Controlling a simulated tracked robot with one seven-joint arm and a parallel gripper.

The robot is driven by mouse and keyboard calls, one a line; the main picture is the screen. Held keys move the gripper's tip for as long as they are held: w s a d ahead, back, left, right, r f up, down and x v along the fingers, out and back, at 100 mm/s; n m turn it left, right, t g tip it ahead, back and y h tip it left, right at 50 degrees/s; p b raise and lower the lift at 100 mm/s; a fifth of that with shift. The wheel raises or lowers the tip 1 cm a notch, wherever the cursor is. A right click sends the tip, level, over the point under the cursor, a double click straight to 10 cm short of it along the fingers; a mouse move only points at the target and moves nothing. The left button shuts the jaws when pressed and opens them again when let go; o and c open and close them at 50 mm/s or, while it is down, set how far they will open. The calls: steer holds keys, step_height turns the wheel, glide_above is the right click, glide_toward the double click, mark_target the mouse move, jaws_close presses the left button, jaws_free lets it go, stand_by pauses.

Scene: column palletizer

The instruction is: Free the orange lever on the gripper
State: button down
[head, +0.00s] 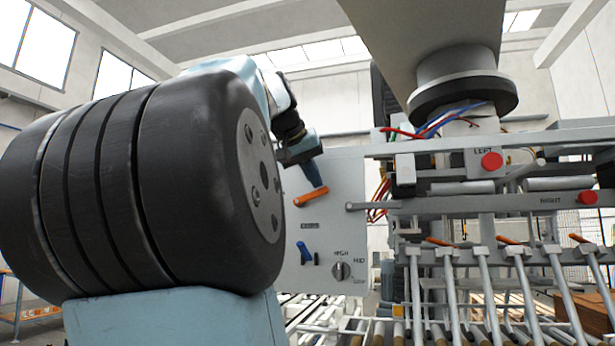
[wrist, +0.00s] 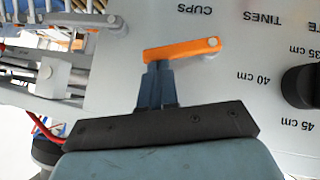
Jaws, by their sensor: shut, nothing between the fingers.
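The orange lever (head: 311,197) is on the grey control panel (head: 345,215), lying nearly level with its left end slightly lower in the head view. It also shows in the wrist view (wrist: 185,49), with a round pivot at its right end. My gripper (head: 320,186) has its fingers together and empty, pointing down at the lever's right end in the head view. In the wrist view my fingertips (wrist: 158,66) meet the lever's left, free end; I cannot tell whether they touch it or are just in front. The fingertips hide a little of the lever's edge.
A blue lever (head: 304,251) and a grey selector knob (head: 341,271) are lower on the panel. A grey bar (head: 372,206) is right of the orange lever. Red buttons (head: 491,161) and rows of metal tines (head: 480,285) stand farther right. The wrist view shows a dark knob (wrist: 300,87).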

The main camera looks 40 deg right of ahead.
steer(key=shift+f, duration=0.1)
stand_by(0.6)
steer(key=w+d+r+v, duration=0.1)
steer(key=w+v, duration=0.1)
steer(key=v, duration=1)
steer(key=shift+s+a+r, duration=0.15)
steer(key=shift+a+r, duration=0.05)
steer(key=shift+r, duration=0.5)
